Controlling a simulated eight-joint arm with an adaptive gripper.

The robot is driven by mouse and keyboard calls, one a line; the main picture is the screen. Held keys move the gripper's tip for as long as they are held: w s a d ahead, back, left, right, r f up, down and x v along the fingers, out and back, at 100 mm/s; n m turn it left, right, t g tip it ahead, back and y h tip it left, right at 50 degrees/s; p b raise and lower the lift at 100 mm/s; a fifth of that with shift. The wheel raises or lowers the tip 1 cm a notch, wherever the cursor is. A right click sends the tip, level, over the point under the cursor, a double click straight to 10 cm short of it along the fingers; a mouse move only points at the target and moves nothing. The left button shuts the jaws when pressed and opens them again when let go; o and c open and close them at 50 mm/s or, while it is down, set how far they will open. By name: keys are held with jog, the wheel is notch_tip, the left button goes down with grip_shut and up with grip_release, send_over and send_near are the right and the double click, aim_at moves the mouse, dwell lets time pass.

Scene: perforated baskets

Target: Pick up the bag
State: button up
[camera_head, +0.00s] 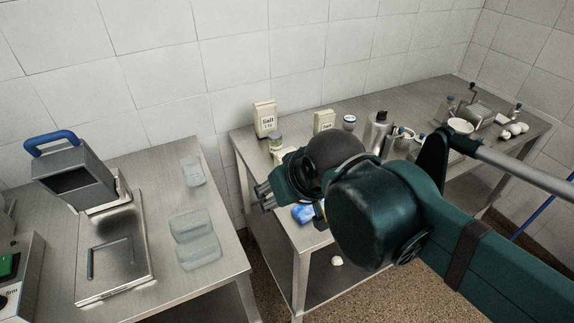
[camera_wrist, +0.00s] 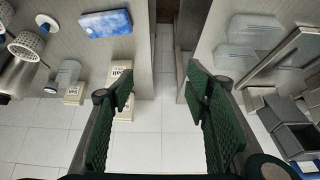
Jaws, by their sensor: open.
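Two cream packages with printed labels look like bags. The larger bag (camera_head: 265,118) stands upright at the back left of the right-hand steel table (camera_head: 239,147), against the wall. The smaller bag (camera_head: 324,121) stands to its right. Labelled cream packages also show in the wrist view, one (camera_wrist: 122,78) partly behind the left finger and another (camera_wrist: 74,94) further left. I cannot tell which one the task means. My gripper (camera_head: 263,197) is open and empty over the gap between the tables, apart from the packages. Its spread fingers show in the wrist view (camera_wrist: 160,92).
A blue packet (camera_head: 302,214) lies near the right table's front edge. The left table holds clear containers (camera_head: 198,252) and a blue-handled metal device (camera_head: 75,178).

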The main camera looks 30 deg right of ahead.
notch_tip(320, 180, up, 2)
jog(key=m+g+h+p, duration=0.3)
jog(key=m+g+h, duration=0.3)
jog(key=m+h, duration=0.9)
send_over(276, 163)
jog(key=d, duration=0.2)
jog(key=m+y, duration=0.2)
notch_tip(276, 163, down, 18)
jog(key=shift+s+r, duration=0.1)
jog(key=shift+r, duration=0.1)
dwell(0.4)
jog(key=shift+b+x, duration=0.45)
jog(key=shift+x, duration=0.8)
jog(key=shift+d, duration=0.2)
